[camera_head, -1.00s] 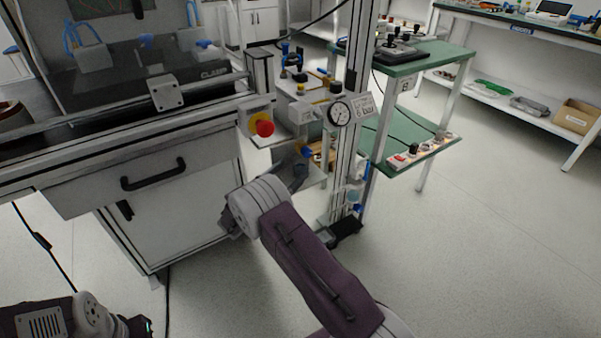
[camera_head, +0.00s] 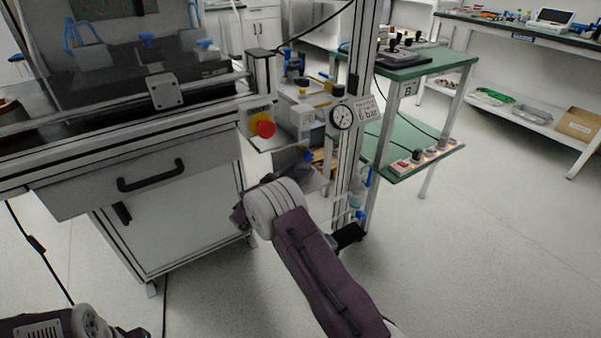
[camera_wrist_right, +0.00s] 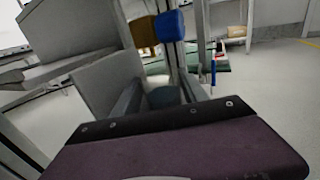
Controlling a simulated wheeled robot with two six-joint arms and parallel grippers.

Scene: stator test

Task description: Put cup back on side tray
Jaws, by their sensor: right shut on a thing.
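My right gripper (camera_head: 300,172) reaches in beside the tall post, near the low grey shelves; my own wrist hides much of it in the head view. In the right wrist view its two grey fingers are closed around a small rounded thing (camera_wrist_right: 163,97), dark teal with a pale part above, which looks like the cup. The cup cannot be made out in the head view.
The post carries a pressure gauge (camera_head: 341,116). A red emergency button (camera_head: 264,128) sits at the bench corner. A blue block (camera_wrist_right: 170,26) and a mustard block (camera_wrist_right: 143,31) stand close beyond the fingers. A green trolley (camera_head: 425,148) stands right; floor at the right is clear.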

